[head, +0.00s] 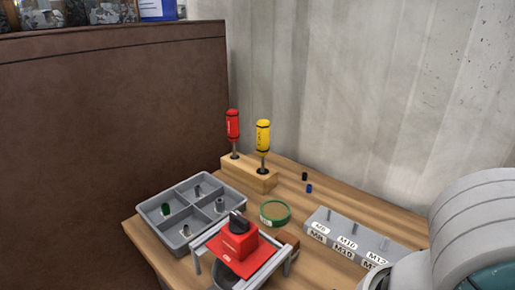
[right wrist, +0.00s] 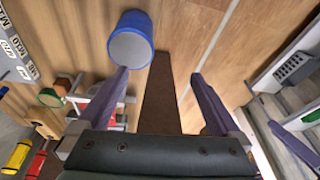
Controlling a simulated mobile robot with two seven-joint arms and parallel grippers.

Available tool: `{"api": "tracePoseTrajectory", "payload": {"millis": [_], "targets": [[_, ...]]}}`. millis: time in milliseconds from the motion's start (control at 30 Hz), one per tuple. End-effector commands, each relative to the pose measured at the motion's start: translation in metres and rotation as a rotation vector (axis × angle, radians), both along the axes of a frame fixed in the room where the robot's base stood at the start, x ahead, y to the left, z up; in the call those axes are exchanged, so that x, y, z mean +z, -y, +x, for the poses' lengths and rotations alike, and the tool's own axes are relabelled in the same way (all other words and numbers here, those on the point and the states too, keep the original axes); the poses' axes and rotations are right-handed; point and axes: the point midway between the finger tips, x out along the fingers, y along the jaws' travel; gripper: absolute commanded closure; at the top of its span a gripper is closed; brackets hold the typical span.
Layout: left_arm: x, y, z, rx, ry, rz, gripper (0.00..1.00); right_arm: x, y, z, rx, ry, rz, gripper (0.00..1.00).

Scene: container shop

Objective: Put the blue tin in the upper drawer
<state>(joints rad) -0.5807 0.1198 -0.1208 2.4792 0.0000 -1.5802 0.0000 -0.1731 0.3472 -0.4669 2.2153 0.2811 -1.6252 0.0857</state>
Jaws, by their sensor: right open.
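The blue tin (right wrist: 131,40), a cylinder with a blue side and a pale grey end, shows at the top of the right wrist view on the wooden table (right wrist: 190,30). My right gripper (right wrist: 160,74) is open and empty, its two purple-grey fingers spread apart. The tin is just beyond the tip of the left-hand finger in that view, not between the fingers; whether they touch is unclear. I cannot make out the tin in the head view.
A grey divided tray (head: 180,243), a screwdriver block (head: 248,174), a green-rimmed round tin (head: 275,213), a red object (head: 240,240) with a metal frame and a labelled grey block (head: 350,234) crowd the table. A brown cabinet (head: 110,130) stands left, a corrugated wall behind.

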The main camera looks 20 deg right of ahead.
Motion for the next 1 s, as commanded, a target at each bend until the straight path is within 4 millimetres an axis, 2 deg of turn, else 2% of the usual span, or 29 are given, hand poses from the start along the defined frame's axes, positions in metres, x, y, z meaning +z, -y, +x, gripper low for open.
{"api": "tracePoseTrajectory", "payload": {"millis": [167,433,700,867,1000], "targets": [[0.012,-0.001,0.000,-0.002,0.002,0.004,0.50,0.000,0.006,0.007,0.111,-0.064,-0.073,0.00],[0.021,-0.002,0.001,-0.002,0.003,0.006,0.50,-0.005,0.038,0.012,0.173,-0.166,-0.198,0.00],[0.013,-0.002,0.001,-0.001,0.004,0.005,0.50,-0.044,0.039,0.011,0.175,-0.178,-0.205,0.00],[0.011,-0.001,0.001,0.001,0.003,0.001,0.50,-0.057,0.039,0.012,0.175,-0.175,-0.206,0.00],[0.008,0.001,0.001,0.003,0.004,-0.003,0.50,-0.077,0.036,0.014,0.175,-0.178,-0.206,0.00]]}}
